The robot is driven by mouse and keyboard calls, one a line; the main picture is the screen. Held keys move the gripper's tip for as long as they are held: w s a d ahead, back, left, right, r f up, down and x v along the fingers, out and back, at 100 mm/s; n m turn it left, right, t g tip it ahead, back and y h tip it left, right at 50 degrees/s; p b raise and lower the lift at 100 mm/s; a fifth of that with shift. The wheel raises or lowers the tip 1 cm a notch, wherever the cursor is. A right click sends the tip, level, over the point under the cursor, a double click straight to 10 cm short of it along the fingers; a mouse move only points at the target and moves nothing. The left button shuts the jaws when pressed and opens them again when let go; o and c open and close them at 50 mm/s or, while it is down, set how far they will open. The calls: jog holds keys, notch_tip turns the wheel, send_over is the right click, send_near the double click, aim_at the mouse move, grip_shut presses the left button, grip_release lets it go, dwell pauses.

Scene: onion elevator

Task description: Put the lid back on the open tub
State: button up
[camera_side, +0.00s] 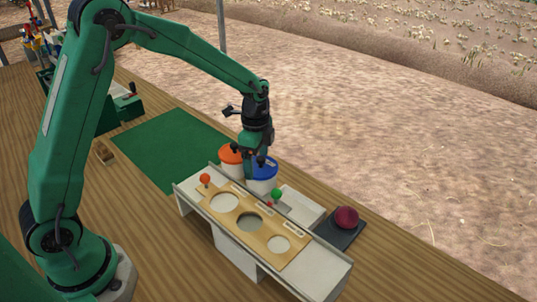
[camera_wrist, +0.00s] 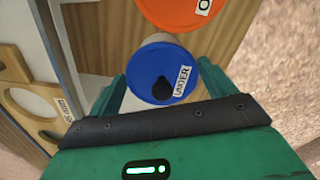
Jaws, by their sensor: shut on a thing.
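A blue lid (camera_side: 265,171), round with a label reading "UNDER", sits at the top of a white tub (camera_side: 264,186) behind the board. In the wrist view the blue lid (camera_wrist: 160,60) has a dark knob-like spot near its middle. My gripper (camera_side: 257,163) points down at it. In the wrist view my gripper (camera_wrist: 163,72) has one green finger on each side of the lid, shut on it. I cannot tell whether the lid is seated or just above the rim. An orange-lidded tub (camera_side: 231,156) stands beside it; its orange lid (camera_wrist: 178,10) is partly cut off in the wrist view.
A wooden board with round holes (camera_side: 265,246) lies on a white stand in front of the tubs. A white tray (camera_side: 300,206) and a red onion (camera_side: 346,217) on a dark pad are right. A green mat (camera_side: 165,145) is clear.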

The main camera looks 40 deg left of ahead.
dwell(0.4)
jog(key=o, duration=0.8)
jog(key=shift+o, duration=0.2)
jog(key=shift+r, duration=0.15)
jog(key=shift+r, duration=3.3)
jog(key=shift+c, duration=0.2)
grip_shut()
jog(key=shift+f, duration=2.15)
